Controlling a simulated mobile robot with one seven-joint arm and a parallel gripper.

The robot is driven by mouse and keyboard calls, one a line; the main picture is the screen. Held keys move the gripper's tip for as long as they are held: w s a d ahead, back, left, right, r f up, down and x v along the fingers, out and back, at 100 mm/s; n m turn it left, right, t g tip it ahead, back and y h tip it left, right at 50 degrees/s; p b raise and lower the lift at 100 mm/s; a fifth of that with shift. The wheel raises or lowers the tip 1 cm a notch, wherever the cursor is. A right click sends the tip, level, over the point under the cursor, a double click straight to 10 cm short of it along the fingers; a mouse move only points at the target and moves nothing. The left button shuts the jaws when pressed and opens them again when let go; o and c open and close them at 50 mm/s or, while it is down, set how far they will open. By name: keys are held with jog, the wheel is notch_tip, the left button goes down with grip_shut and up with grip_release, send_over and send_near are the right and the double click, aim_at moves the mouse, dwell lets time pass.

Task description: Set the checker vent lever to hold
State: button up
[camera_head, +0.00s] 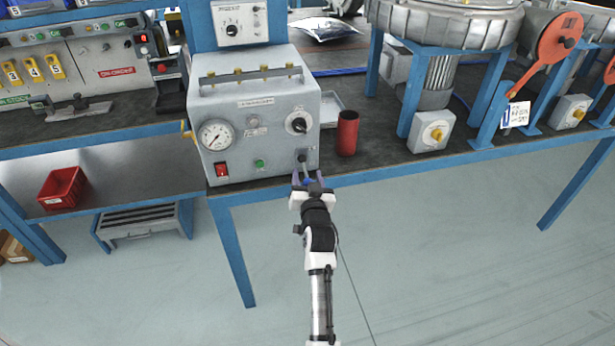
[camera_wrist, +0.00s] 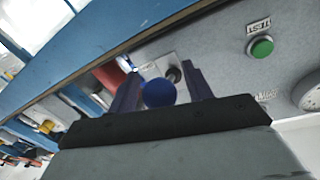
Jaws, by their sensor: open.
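The checker (camera_head: 255,115) is a grey box on the bench, with a round gauge (camera_head: 215,135) on its front. Its vent lever (camera_head: 303,158) is at the lower right of the front face, a short rod on a small plate. In the wrist view the lever's blue ball knob (camera_wrist: 158,93) sits between the two fingers of my gripper (camera_wrist: 160,75). In the head view my gripper (camera_head: 308,178) is just in front of the lever. It is open, with a finger on either side of the ball. The lever's position marks are not readable.
A black rotary knob (camera_head: 298,122) is above the lever. A red switch (camera_head: 221,169) and a green button (camera_head: 259,164) are to its left. A red cylinder (camera_head: 347,133) stands close to the checker's right side. The floor in front of the bench is clear.

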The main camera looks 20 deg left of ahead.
grip_shut()
dwell(0.3)
